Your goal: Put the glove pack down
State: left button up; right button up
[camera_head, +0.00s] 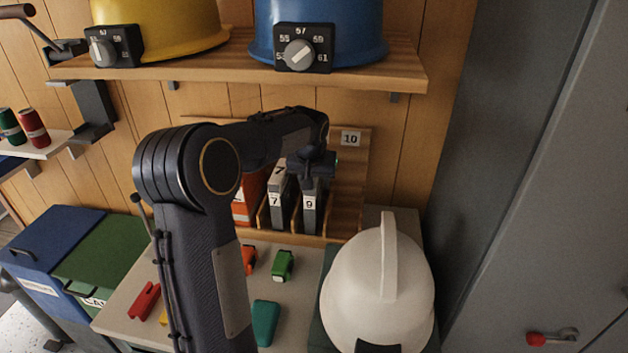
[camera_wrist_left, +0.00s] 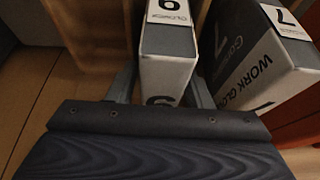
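The glove pack marked 9 (camera_head: 309,218) is grey and white and stands upright in a slot of the wooden rack (camera_head: 347,205). My left gripper (camera_head: 311,170) reaches in over its top. In the left wrist view the fingers lie along both sides of this glove pack (camera_wrist_left: 168,78) and appear to touch it. The pack's lower part is hidden, so I cannot tell whether it rests on the rack floor. My right gripper is in neither view.
Packs marked 7 (camera_head: 277,208) stand left of it, beside an orange pack (camera_head: 246,200). The bay under label 10 (camera_head: 350,139) looks empty. A white helmet (camera_head: 375,285) and small coloured items lie in front. A shelf (camera_head: 390,75) with helmets hangs above.

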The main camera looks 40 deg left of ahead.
pick_arm(q)
jog(key=shift+o, duration=0.5)
jog(key=shift+r, duration=0.15)
jog(key=v, duration=0.7)
jog(key=shift+s+d+r, duration=0.1)
jog(key=shift+s+r, duration=0.05)
jog(key=shift+r, duration=0.1)
